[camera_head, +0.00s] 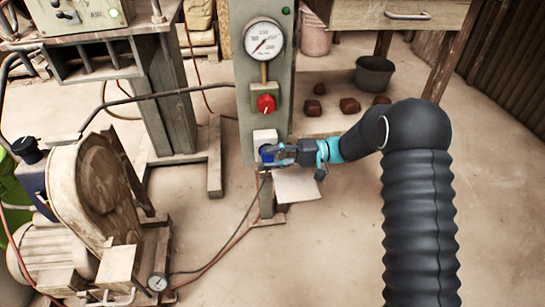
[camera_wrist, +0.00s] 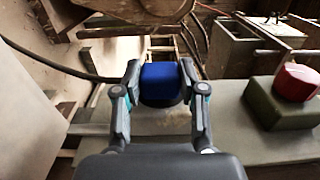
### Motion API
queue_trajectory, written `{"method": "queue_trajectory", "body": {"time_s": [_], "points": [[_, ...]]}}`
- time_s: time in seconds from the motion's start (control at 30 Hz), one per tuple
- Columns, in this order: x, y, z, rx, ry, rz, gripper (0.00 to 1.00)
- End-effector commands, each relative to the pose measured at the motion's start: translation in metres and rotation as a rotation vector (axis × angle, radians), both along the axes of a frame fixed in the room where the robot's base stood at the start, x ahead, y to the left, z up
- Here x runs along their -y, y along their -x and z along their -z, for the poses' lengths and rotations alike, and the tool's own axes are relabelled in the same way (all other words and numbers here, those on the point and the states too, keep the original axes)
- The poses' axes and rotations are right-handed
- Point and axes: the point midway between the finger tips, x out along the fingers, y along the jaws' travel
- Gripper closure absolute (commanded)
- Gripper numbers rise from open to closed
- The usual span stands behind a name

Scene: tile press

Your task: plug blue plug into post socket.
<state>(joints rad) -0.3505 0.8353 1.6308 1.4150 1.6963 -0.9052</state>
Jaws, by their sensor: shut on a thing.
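The blue plug (camera_head: 266,153) is between the fingers of my gripper (camera_head: 274,154), at the lower front of the grey-green post (camera_head: 259,95). In the wrist view the plug (camera_wrist: 160,80) fills the gap between both fingertips (camera_wrist: 160,88), and the gripper is shut on it. The pale socket box (camera_head: 264,136) is on the post, just above the plug in the head view. The plug and gripper partly cover the area below the box. I cannot tell whether the plug is in the socket or just in front of it.
A red knob (camera_head: 265,104) on a green box and a round gauge (camera_head: 264,42) sit higher on the post. A dark cable (camera_head: 254,205) runs along the floor to the post. A motor with a belt guard (camera_head: 95,195) stands left.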

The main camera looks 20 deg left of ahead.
Motion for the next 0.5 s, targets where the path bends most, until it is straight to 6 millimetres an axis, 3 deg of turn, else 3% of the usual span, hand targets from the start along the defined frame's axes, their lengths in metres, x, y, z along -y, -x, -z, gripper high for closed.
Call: {"method": "queue_trajectory", "body": {"time_s": [0.43, 0.47, 0.5], "points": [[-0.0017, -0.0027, 0.0, 0.0, 0.0, 0.0, 0.94], [-0.0017, -0.0027, 0.0, 0.001, -0.001, 0.001, 0.52], [-0.0017, -0.0027, 0.0, 0.001, -0.001, 0.001, 0.42]]}}
